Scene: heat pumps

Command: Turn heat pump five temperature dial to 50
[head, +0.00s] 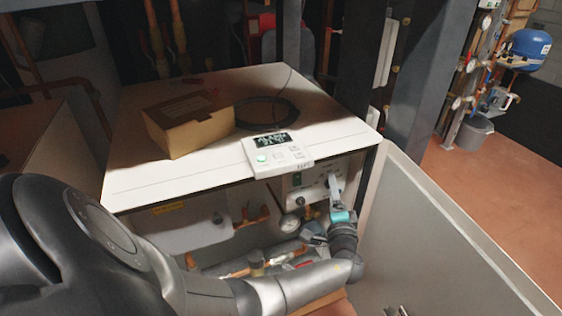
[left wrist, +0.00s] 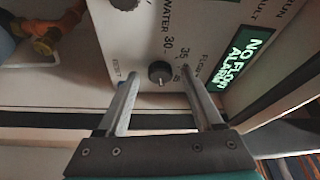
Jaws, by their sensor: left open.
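The heat pump's control panel (head: 312,182) is on the front, under the white top. In the left wrist view, a black round dial (left wrist: 160,73) sits on the white panel (left wrist: 205,35), with printed numbers such as 30 and 35 and the words WATER and FLOW near it. My left gripper (head: 333,188) is at the panel. In the left wrist view its open fingers (left wrist: 158,78) stand on either side of the dial, with gaps between them and it. In the head view the dial itself cannot be made out behind my gripper. My right gripper is not seen.
A green display (left wrist: 240,60) reads NO FLOW ALARM. Another dark knob (left wrist: 125,3) is at the top edge. A white controller (head: 277,155), a cardboard box (head: 188,125) and a coiled black cable (head: 266,112) lie on top. An open white door panel (head: 430,235) stands close on the right.

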